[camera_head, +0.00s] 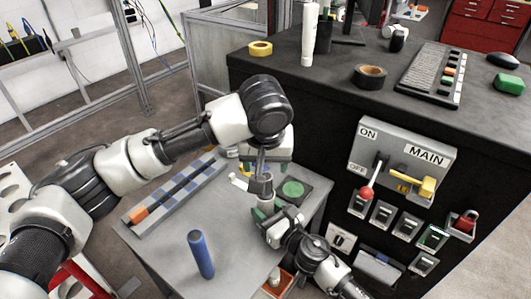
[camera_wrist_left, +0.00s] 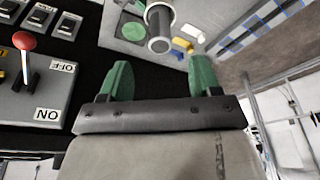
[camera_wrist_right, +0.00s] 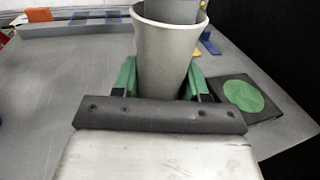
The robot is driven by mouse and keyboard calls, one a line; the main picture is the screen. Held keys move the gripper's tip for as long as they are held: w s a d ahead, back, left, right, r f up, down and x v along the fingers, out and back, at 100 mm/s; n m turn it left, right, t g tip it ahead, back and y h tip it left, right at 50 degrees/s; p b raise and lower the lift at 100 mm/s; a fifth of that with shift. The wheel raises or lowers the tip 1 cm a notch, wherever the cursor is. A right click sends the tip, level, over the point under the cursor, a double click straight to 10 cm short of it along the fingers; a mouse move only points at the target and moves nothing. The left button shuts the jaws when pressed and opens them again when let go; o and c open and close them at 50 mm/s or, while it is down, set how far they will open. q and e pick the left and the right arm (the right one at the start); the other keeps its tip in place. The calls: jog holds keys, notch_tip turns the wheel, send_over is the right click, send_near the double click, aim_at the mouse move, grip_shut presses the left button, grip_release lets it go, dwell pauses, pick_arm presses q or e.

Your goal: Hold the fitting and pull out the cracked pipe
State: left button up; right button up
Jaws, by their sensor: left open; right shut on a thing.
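The grey fitting (camera_head: 261,186) stands upright over the grey table, a cup-like sleeve in the right wrist view (camera_wrist_right: 168,55). The darker grey pipe (camera_head: 260,162) stands in its mouth; it also shows in the right wrist view (camera_wrist_right: 172,10). I cannot make out a crack. My right gripper (camera_head: 268,212) is shut on the fitting, green fingers either side (camera_wrist_right: 160,80). My left gripper (camera_head: 266,166) is open above, pointing down; in the left wrist view its green fingers (camera_wrist_left: 160,72) are apart, with the pipe's open end (camera_wrist_left: 160,45) beyond and between them, not gripped.
A blue pipe (camera_head: 201,254) stands on the table's front part. A dark pad with a green disc (camera_head: 292,188) lies right of the fitting. A blue-marked grey strip (camera_head: 178,188) lies at left. The black bench with the MAIN switch panel (camera_head: 402,160) stands close at right.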

aim_at(266, 174)
pick_arm(q)
jog(key=x, duration=0.9)
jog(key=c, duration=1)
jog(key=shift+r, duration=1.55)
jog(key=shift+r, duration=0.15)
pick_arm(e)
jog(key=shift+f, duration=0.1)
pick_arm(q)
jog(key=shift+r, duration=1.35)
jog(key=shift+r, duration=0.1)
jog(key=shift+r, duration=1.4)
